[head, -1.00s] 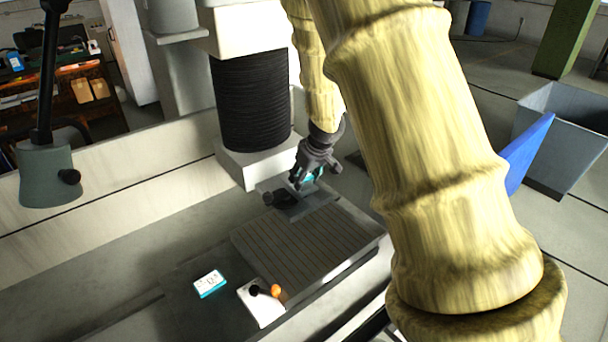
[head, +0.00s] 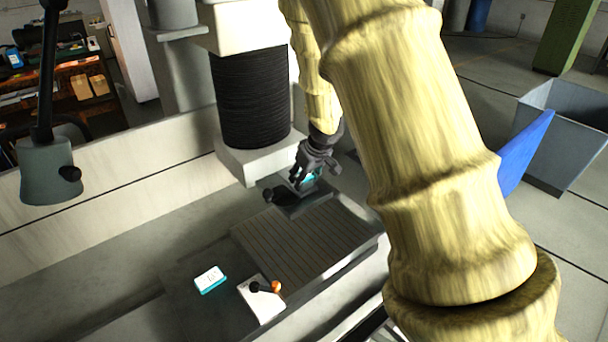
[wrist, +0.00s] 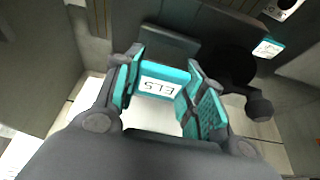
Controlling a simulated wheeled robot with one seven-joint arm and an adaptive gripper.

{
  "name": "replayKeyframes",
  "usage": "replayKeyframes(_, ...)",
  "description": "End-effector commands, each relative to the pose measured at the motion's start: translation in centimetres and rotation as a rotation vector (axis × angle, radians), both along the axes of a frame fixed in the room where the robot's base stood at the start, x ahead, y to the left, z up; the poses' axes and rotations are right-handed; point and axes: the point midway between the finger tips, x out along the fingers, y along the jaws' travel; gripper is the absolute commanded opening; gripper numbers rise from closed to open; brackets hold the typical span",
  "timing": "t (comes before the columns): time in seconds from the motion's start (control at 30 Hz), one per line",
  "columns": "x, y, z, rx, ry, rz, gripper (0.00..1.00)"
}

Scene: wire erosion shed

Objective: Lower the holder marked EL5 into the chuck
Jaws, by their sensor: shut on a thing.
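My gripper (wrist: 165,72) is shut on the holder marked EL5 (wrist: 160,86), a teal block with a white label that reads upside down in the wrist view. In the head view my gripper (head: 306,178) points down over the far end of the slatted table, and a bit of the teal holder (head: 311,181) shows at the fingers. The dark chuck (wrist: 228,62), with a black knob, is just beside the holder in the wrist view. It also shows below my gripper in the head view (head: 284,197). The holder's lower end is hidden, so I cannot tell whether it touches the chuck.
A white-topped teal block (head: 209,279) and a white plate (head: 262,304) with black and orange knobs are near the slatted table (head: 305,245). A black bellows column (head: 250,100) rises behind my gripper. A grey lamp head (head: 48,172) hangs at left.

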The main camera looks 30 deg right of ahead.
Motion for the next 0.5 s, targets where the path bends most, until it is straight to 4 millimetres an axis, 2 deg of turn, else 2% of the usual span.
replayKeyframes(0.37, 0.02, -0.01, -0.11, 0.0, -0.001, 0.001, 0.02)
replayKeyframes(0.4, 0.03, -0.01, -0.11, 0.0, -0.001, 0.001, 0.43)
replayKeyframes(0.5, 0.02, -0.01, -0.11, 0.0, -0.001, 0.001, 0.62)
